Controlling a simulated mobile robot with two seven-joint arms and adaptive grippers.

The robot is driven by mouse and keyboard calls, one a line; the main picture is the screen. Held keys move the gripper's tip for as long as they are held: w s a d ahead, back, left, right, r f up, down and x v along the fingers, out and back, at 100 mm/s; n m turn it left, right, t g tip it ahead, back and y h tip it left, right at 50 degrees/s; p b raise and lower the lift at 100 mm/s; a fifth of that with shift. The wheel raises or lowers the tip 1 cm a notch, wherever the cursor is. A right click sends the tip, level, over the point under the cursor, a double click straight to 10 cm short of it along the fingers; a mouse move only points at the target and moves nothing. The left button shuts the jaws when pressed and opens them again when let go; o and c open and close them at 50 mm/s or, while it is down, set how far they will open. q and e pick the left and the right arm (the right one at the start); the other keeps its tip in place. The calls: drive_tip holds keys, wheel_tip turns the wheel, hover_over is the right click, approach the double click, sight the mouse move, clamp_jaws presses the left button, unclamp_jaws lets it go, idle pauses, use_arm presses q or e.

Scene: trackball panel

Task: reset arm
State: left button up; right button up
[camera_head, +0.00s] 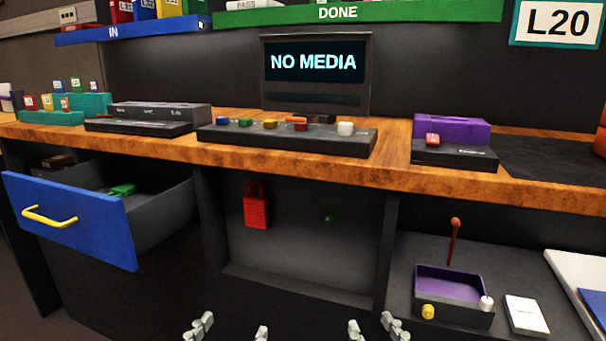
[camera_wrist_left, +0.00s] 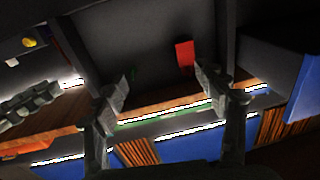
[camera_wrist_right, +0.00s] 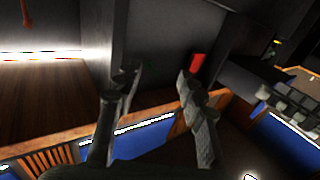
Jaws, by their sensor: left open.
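My left gripper (camera_head: 230,331) shows at the bottom edge of the head view, low in front of the desk. Its fingers are spread with nothing between them; they also show apart in the left wrist view (camera_wrist_left: 163,92). My right gripper (camera_head: 375,329) is at the bottom edge further right, level with the left one. Its fingers stand apart and empty, also in the right wrist view (camera_wrist_right: 158,82). Both are clear of the desk and its contents. The arms behind the fingers are out of the head view.
A blue drawer (camera_head: 75,222) with a yellow handle stands open at left. A red block (camera_head: 256,208) hangs in the middle recess. A purple tray (camera_head: 452,287) and red-topped lever (camera_head: 454,240) stand on the lower right shelf. A monitor (camera_head: 315,75) reads NO MEDIA above the button panel (camera_head: 288,138).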

use_arm(q)
drive_tip(key=s+a+f+g+y+p, duration=0.25)
drive_tip(key=a+f+g+p, duration=0.2)
drive_tip(key=f, duration=0.65)
use_arm(e)
drive_tip(key=s+d+f+g+h+b, duration=0.1)
drive_tip(key=d+f+g, duration=0.15)
drive_tip(key=f, duration=0.25)
drive_tip(key=s+d+f+g+h, duration=0.1)
drive_tip(key=d+f+g+h, duration=0.15)
drive_tip(key=f, duration=0.35)
use_arm(q)
drive_tip(key=s+a+f+n+g+y+p, duration=0.1)
drive_tip(key=s+a+f+g+y+p, duration=0.2)
drive_tip(key=s+a+f+g, duration=0.7)
drive_tip(key=s+a+f+p, duration=0.1)
drive_tip(key=s+f, duration=0.1)
drive_tip(key=s, duration=0.1)
drive_tip(key=shift+s+f+n+y, duration=0.3)
drive_tip(key=shift+n+y, duration=0.05)
drive_tip(key=shift+n, duration=0.05)
use_arm(e)
drive_tip(key=s+d+f+m+g+h, duration=0.1)
drive_tip(key=s+d+f+g+h, duration=0.1)
drive_tip(key=s+d+f+g, duration=0.7)
drive_tip(key=s+d+f, duration=0.1)
drive_tip(key=s+f, duration=0.2)
drive_tip(key=s, duration=0.2)
drive_tip(key=shift+d+f+m+g+h, duration=0.35)
drive_tip(key=shift+m+g, duration=0.05)
